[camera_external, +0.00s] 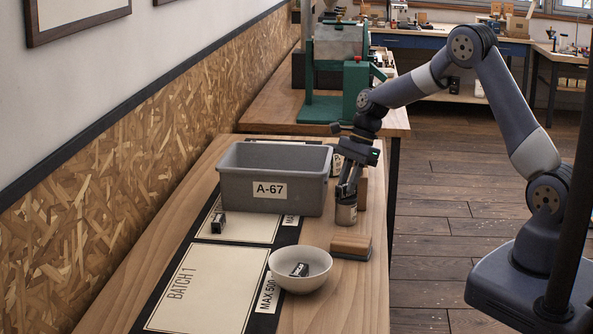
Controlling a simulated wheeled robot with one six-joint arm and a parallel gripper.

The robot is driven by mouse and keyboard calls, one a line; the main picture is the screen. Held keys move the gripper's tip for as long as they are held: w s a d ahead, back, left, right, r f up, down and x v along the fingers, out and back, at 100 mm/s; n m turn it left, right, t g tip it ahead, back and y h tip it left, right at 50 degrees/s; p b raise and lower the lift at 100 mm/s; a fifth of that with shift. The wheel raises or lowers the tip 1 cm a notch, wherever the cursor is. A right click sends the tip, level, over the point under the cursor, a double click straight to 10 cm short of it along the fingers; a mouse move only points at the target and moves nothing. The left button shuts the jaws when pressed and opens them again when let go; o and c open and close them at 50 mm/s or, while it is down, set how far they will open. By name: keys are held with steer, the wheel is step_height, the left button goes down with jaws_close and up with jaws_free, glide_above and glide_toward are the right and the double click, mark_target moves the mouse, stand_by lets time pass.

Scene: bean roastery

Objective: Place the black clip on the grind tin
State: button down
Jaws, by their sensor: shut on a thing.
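The grind tin (346,213) is a small round metal tin with a pale label, standing on the wooden bench right of the grey bin. My gripper (347,190) points down right over its top. Its fingers are shut on a small dark thing at the tin's rim, which looks like the black clip but is mostly hidden by the fingers. I cannot tell whether this thing touches the tin. Another small black clip-like item (218,223) stands on the mat, and one more (299,270) lies in the white bowl (314,282).
The grey bin (310,199) marked A-67 stands close left of my gripper. A wood-topped block (351,246) lies in front of the tin. The dark mat (262,322) has pale panels; its BATCH 1 panel (205,295) is clear. A green machine (355,90) stands behind.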

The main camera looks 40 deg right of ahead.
steer(key=shift+f, duration=0.1)
steer(key=c, duration=1.3)
jaws_free()
steer(key=shift+o, duration=0.2)
steer(key=b+v, duration=0.1)
steer(key=v, duration=1.1)
